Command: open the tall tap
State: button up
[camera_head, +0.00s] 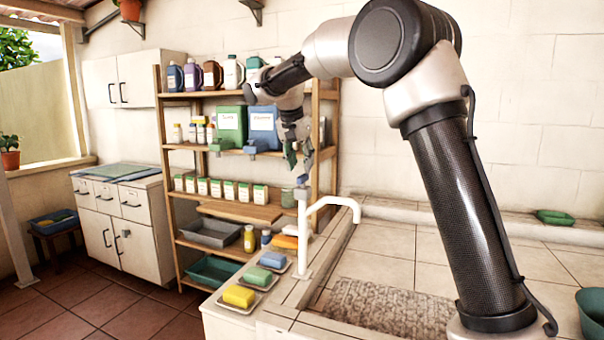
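The tall tap (303,240) stands upright on the ledge at the near left corner of the tiled basin. Its white spout (335,201) reaches right over the basin and bends down at the end. A small blue-grey piece (302,180) sits at the top of the tap's post; it looks like the handle, but is too small to make out its setting. No water shows at the spout. My gripper (299,158) points down just above the tap's top, in front of the shelf. Its fingers look apart, with nothing visible between them, and seem clear of the tap.
A wooden shelf (164,130) with bottles, jugs and boxes stands behind. Soap dishes with a yellow soap (238,296) and a blue soap (272,260) lie left of the tap. A mat (390,308) lies in the basin. A green tub (592,315) stands at the right edge.

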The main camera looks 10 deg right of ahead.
aim_at(303, 175)
jog(key=x, duration=0.4)
grip_shut()
